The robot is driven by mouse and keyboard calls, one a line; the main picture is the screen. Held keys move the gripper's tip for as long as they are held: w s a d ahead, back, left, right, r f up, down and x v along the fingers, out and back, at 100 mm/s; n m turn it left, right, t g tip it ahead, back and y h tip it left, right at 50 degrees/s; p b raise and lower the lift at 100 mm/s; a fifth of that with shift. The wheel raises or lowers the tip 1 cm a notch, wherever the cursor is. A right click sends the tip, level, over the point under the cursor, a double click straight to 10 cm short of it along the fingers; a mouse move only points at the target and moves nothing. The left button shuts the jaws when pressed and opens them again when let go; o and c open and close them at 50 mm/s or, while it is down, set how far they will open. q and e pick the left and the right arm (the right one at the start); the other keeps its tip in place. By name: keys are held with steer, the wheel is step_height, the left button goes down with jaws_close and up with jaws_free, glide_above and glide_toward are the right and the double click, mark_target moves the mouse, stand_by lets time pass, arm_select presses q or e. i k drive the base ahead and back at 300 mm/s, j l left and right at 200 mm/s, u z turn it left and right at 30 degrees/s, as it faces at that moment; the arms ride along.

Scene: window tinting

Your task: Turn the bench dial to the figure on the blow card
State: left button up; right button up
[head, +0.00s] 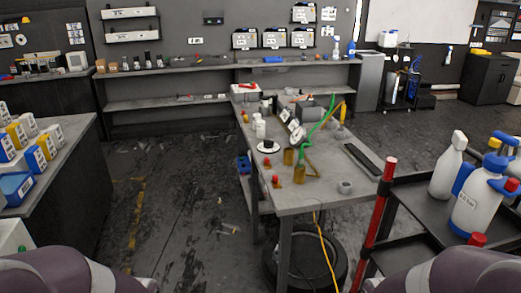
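A round white dial plate with a black knob (268,147) lies on the left side of the grey workbench (330,198), left of several small brass pieces. Its figures are too small to read. A tilted pale panel (297,132) with dark markings stands behind it. I cannot tell whether that is the blow card, and no figure on it is legible. Neither of my grippers is in view. Only rounded purple-grey parts of my own body show at the bottom left and right corners.
The bench also holds a green hose (309,130), white bottles (260,128), brass pieces (299,174) and a dark bar (362,159). A dark cart (418,222) with spray bottles and a red pole (380,210) stand at right. Floor left of the bench is mostly open.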

mark_target(268, 144)
steer(key=i+j+z, duration=0.3)
steer(key=j, duration=0.3)
steer(key=i+j+z, duration=0.15)
steer(key=i+j, duration=0.15)
steer(key=i+j+z, duration=0.15)
steer(key=j, duration=0.2)
steer(key=i+j+z, duration=0.15)
steer(key=z, duration=0.3)
steer(key=i+j+z, duration=0.15)
steer(key=z, duration=0.35)
steer(key=j+z, duration=0.45)
steer(key=i+l, duration=0.05)
